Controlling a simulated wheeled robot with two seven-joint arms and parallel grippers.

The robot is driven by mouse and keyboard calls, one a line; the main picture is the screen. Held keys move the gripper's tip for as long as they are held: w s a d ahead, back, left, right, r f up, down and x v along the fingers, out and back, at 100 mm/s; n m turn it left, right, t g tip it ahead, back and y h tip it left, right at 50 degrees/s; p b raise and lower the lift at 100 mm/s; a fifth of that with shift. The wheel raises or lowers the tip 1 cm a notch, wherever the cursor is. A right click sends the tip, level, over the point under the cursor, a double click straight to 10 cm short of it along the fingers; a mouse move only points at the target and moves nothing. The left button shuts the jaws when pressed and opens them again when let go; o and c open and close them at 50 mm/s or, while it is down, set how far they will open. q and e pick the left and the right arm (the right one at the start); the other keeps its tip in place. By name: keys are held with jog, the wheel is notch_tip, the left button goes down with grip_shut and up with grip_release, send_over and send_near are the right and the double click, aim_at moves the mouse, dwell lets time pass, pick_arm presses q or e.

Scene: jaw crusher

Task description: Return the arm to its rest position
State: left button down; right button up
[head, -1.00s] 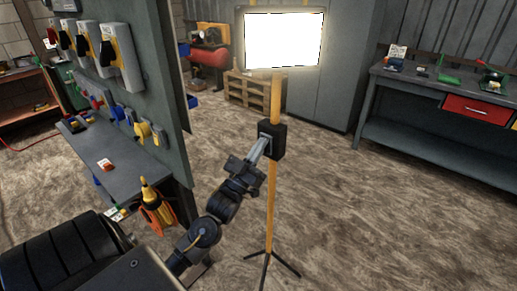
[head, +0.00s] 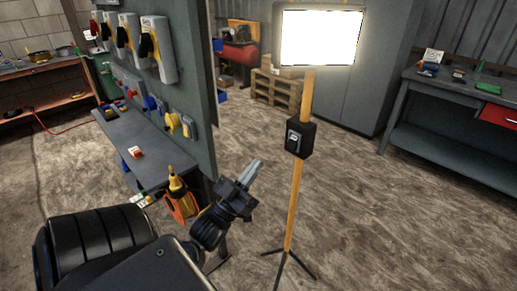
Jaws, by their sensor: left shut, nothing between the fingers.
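My left gripper (head: 256,166) shows low in the middle of the head view. It is shut and empty, its fingers pointing up and to the right. It is apart from the work lamp's stand, to the left of the yellow pole (head: 297,190). A black switch box (head: 300,139) with a grey switch sits on the pole. The lamp panel (head: 318,38) at the top glows bright white. My right gripper is not in view.
A grey panel (head: 200,100) with wall-mounted devices and a narrow shelf (head: 125,140) stands left of my arm. An orange and yellow tool (head: 180,197) is close to my arm. A grey workbench (head: 450,100) stands at right. The floor right of the lamp is clear.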

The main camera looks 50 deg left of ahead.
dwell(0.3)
pick_arm(q)
jog(key=w+a+f+g+y, duration=0.1)
jog(key=w+a+f+g, duration=0.15)
jog(key=f, duration=0.75)
jog(key=w+a+f+g+y, duration=0.15)
jog(key=f+g, duration=0.25)
jog(key=f, duration=0.6)
jog(key=s+d+f+g, duration=0.1)
jog(key=s+f+g, duration=0.15)
jog(key=f, duration=0.75)
jog(key=s+f+g, duration=0.2)
jog(key=f+g, duration=0.1)
jog(key=f, duration=0.7)
jog(key=s+d+f+m+g+h, duration=0.15)
jog(key=s+f+g, duration=0.25)
jog(key=s+f, duration=0.55)
jog(key=s+d+f+g, duration=0.3)
jog(key=s+f, duration=0.4)
jog(key=f, duration=0.5)
jog(key=s+d+f+g, duration=0.2)
jog(key=s+d+f, duration=0.2)
jog(key=s, duration=0.4)
jog(key=s+d+f+m+g, duration=0.1)
jog(key=s+d+f+g, duration=0.2)
jog(key=s, duration=0.5)
jog(key=shift+d+f+h, duration=0.4)
jog(key=shift+d+f, duration=0.15)
jog(key=shift+f, duration=0.25)
